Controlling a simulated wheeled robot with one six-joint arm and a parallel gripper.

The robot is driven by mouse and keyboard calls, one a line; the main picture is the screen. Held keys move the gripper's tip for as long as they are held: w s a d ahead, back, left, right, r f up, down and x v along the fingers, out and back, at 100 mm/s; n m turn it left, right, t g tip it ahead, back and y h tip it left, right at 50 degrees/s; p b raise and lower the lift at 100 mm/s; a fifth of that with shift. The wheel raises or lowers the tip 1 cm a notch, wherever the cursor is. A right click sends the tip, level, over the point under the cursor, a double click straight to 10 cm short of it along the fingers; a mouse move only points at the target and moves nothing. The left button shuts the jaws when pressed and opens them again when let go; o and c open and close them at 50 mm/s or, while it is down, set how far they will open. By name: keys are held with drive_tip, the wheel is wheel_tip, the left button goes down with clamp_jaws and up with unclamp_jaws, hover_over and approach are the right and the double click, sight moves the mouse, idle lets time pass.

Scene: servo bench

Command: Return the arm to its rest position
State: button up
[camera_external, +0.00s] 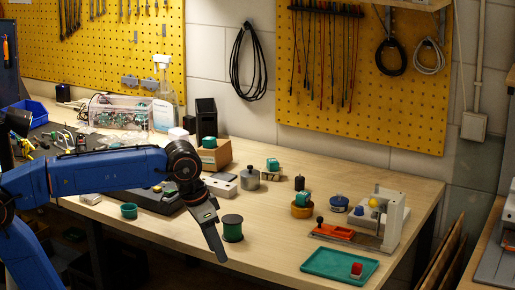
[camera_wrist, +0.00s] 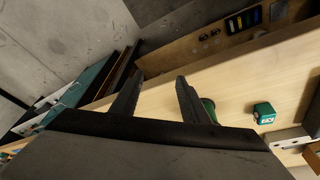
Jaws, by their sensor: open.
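My blue arm (camera_external: 105,168) reaches out from the left over the bench. My gripper (camera_external: 219,256) hangs from the wrist and points down near the bench's front edge, left of a dark green spool (camera_external: 232,230). In the wrist view, my gripper (camera_wrist: 160,78) shows two dark fingers spread apart, with nothing between them. Behind the right finger, a green round thing (camera_wrist: 208,106) shows in part. A teal-green block (camera_wrist: 263,112) lies further right on the wood.
A teal tray (camera_external: 318,262) with a red cube (camera_external: 355,269) lies at the front right. A teal cup (camera_external: 129,211) stands under the arm. The bench between spool and tray is clear.

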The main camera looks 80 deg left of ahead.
drive_tip(key=s+d+f+m+t, duration=0.1)
drive_tip(key=s+f, duration=1.4)
drive_tip(key=f, duration=0.3)
drive_tip(key=shift+d+f+m, duration=0.35)
drive_tip(key=shift+f+m, duration=0.05)
